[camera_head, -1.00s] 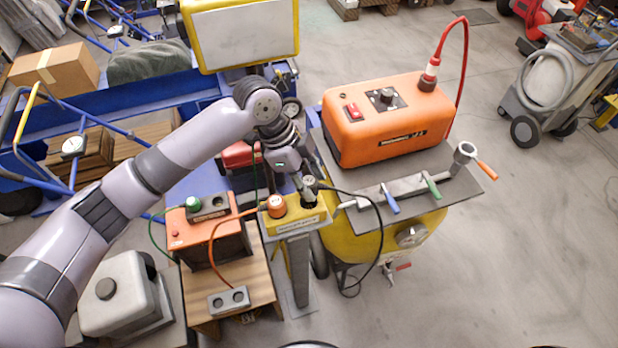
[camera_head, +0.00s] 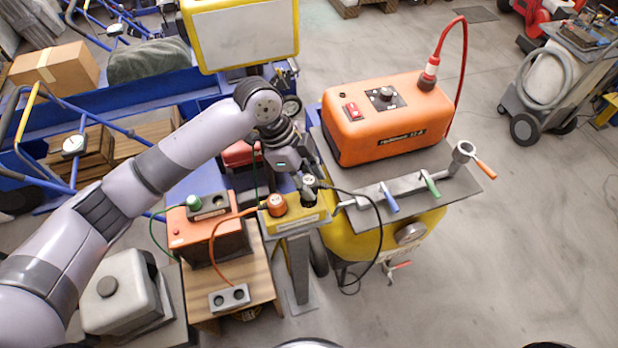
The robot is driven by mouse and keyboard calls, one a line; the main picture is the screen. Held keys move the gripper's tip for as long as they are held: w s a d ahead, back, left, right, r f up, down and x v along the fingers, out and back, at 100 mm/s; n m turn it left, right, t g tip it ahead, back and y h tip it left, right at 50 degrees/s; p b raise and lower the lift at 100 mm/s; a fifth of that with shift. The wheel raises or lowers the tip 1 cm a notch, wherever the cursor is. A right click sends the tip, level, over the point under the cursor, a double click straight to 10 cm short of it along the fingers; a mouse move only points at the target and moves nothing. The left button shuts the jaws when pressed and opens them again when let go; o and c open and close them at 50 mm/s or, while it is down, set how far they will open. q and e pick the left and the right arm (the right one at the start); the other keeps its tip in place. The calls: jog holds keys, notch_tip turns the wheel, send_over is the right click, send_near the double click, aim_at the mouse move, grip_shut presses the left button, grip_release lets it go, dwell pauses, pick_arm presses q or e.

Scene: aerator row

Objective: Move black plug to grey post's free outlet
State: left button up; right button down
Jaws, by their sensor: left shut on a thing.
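My left gripper (camera_head: 299,177) reaches in from the upper left, over the yellow box on top of the grey post (camera_head: 299,268). It is shut on the black plug (camera_head: 309,194), which is upright at the right end of the yellow box. A black cable runs from the plug to the right and loops down. The plug covers the right end of the box, so I cannot tell whether it is seated there or just above. An orange plug (camera_head: 276,205) stands in the left outlet of the box. My right gripper is not in view.
Left of the post, an orange unit (camera_head: 205,238) bears a green plug (camera_head: 193,203). A grey block with two empty sockets (camera_head: 229,297) lies on the wooden stand. Right of the post stands a yellow machine with an orange case (camera_head: 390,120).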

pick_arm(q)
jog(key=shift+f+b, duration=1)
jog(key=shift+f, duration=1.2)
jog(key=o, duration=1.3)
jog(key=v, duration=1.2)
